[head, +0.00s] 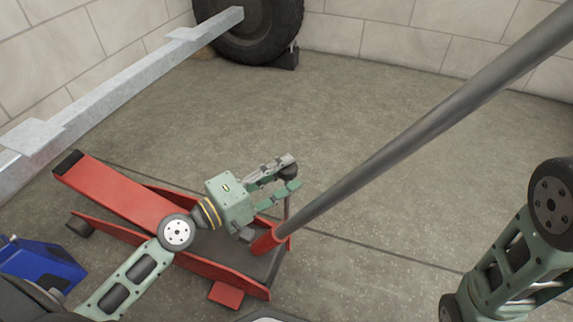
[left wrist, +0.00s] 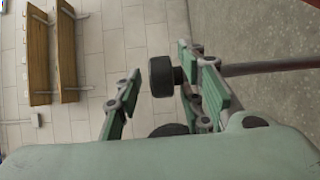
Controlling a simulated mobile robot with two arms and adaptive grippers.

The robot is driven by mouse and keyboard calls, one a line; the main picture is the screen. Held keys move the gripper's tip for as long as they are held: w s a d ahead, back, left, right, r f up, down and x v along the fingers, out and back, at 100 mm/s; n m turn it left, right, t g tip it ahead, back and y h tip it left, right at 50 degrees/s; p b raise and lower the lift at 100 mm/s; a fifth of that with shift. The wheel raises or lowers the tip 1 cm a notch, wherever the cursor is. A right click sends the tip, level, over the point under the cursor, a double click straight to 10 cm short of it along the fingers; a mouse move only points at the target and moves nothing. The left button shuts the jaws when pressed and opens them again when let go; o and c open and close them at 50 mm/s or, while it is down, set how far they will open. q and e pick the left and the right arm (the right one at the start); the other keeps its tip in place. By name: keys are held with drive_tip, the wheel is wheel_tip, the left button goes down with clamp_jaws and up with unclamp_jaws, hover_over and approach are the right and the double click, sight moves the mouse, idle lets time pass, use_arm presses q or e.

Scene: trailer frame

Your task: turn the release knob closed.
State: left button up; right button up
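The release knob is a dark, short cylinder. In the left wrist view the knob (left wrist: 161,77) sits between the fingers of my left gripper (left wrist: 152,88), nearer the right-hand finger, with a gap to the left-hand one. Its thin shaft runs to the right behind that finger. In the head view my left gripper (head: 291,173) is over the rear of the red floor jack (head: 120,190), beside the base of its handle, with the knob (head: 289,171) at the fingertips. The gripper is open; whether a finger touches the knob I cannot tell. My right gripper is out of view.
The long grey jack handle (head: 410,130) slants up to the right, close to my left gripper. A grey trailer beam (head: 130,90) and a tire (head: 255,25) stand at the back left. A blue box (head: 45,262) lies at the left. The floor beyond is clear.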

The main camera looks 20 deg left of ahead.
use_arm(q)
drive_tip(key=shift+x, duration=0.9)
drive_tip(key=shift+c, duration=0.4)
clamp_jaws()
